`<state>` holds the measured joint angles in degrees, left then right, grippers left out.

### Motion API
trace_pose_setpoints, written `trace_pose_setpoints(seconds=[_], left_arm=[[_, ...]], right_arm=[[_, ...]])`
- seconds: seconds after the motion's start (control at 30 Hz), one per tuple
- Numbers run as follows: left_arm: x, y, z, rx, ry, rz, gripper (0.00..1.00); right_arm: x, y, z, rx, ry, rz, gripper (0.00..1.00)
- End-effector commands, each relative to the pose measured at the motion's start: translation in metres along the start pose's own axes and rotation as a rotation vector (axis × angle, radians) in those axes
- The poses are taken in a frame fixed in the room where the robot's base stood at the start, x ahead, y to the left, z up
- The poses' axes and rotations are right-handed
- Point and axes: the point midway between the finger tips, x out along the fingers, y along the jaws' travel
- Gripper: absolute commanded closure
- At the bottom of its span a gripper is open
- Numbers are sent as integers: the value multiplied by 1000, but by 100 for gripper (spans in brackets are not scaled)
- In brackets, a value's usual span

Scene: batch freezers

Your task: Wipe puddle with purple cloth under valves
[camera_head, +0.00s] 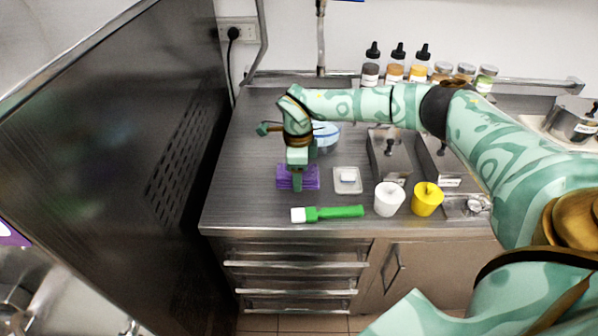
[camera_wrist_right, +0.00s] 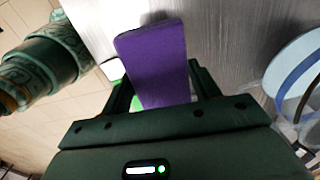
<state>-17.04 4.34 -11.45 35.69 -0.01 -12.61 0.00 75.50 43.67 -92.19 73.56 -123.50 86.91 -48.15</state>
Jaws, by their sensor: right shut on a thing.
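The purple cloth (camera_head: 312,178) looks like a thick folded block. It is at the left part of the steel counter, below my right gripper (camera_head: 297,184). My right gripper points down and is shut on the cloth. In the right wrist view the purple cloth (camera_wrist_right: 155,60) sticks out between the two dark fingers of my right gripper (camera_wrist_right: 160,88). I cannot tell if the cloth touches the counter. My left gripper is not in view. I see no puddle and cannot make out the valves.
A green-handled brush (camera_head: 335,212) lies at the counter's front edge. A small white dish (camera_head: 347,187), white cup (camera_head: 388,205) and yellow cup (camera_head: 425,206) stand to the right. A blue-white bowl (camera_head: 329,138) is behind. A tall dark steel machine (camera_head: 130,150) borders the left.

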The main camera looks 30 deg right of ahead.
Motion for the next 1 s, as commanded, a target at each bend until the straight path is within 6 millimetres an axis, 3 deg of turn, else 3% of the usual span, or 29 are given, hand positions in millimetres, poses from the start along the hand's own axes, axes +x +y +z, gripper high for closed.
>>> trace_pose_setpoints(seconds=[0.1,0.3,0.87,1.0], left_arm=[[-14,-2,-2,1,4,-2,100],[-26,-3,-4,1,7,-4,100],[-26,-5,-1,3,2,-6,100],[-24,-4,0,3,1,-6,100]], right_arm=[[-16,1,0,2,-1,-1,60],[-28,3,0,5,0,-1,60],[-27,3,0,5,0,-1,60],[-33,10,5,-90,-6,-2,60]])
